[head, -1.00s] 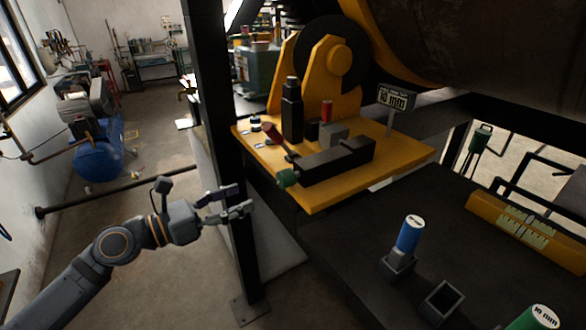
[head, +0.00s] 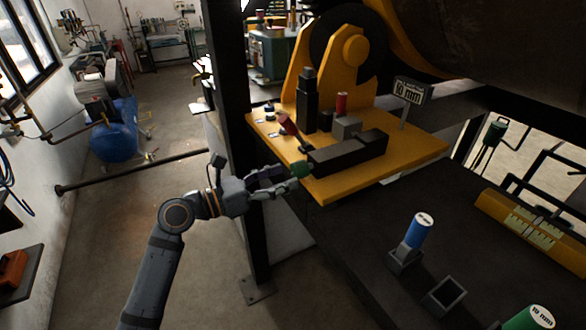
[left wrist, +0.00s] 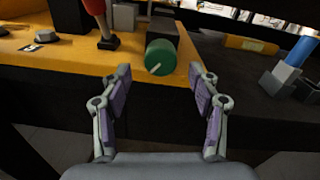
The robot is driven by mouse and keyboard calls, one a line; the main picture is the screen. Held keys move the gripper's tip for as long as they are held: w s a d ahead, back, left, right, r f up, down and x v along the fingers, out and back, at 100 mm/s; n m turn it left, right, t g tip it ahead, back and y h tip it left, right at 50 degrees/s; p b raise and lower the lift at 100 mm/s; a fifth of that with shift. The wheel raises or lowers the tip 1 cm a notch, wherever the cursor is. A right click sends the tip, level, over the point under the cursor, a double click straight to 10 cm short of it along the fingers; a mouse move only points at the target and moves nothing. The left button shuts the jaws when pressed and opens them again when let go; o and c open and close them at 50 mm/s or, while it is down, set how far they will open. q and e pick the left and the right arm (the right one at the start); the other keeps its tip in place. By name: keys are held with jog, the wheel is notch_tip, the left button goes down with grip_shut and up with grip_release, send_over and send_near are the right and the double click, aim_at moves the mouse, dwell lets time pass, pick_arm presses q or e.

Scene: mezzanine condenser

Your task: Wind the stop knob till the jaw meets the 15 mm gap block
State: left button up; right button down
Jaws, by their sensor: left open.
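The green stop knob (head: 300,169) sticks out from the left end of the black vise body (head: 345,155) on the yellow plate. In the left wrist view the knob (left wrist: 161,57) shows a pale line on its face. My left gripper (head: 285,174) is open, with its fingers on either side of the knob's line and the knob just beyond or at the fingertips; I cannot tell whether they touch. A grey block (head: 346,127) sits on the plate behind the vise body. A sign reading 10 mm (head: 409,91) stands at the plate's right. My right gripper is not in view.
A red-handled lever (head: 288,124) rises close to the knob. A black post (head: 307,98) and a red cylinder (head: 341,104) stand behind. A blue cylinder (head: 419,231) and a green 10 mm one (head: 530,318) stand on the dark bench. A dark column (head: 245,150) is beside my arm.

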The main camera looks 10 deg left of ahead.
aim_at(293, 173)
pick_arm(q)
jog(key=shift+p+x, duration=0.45)
jog(key=shift+x, duration=1.4)
jog(key=shift+c, duration=0.5)
jog(key=c, duration=1.1)
jog(key=m, duration=0.4)
jog(key=o, duration=1.2)
jog(key=shift+s+a, duration=0.1)
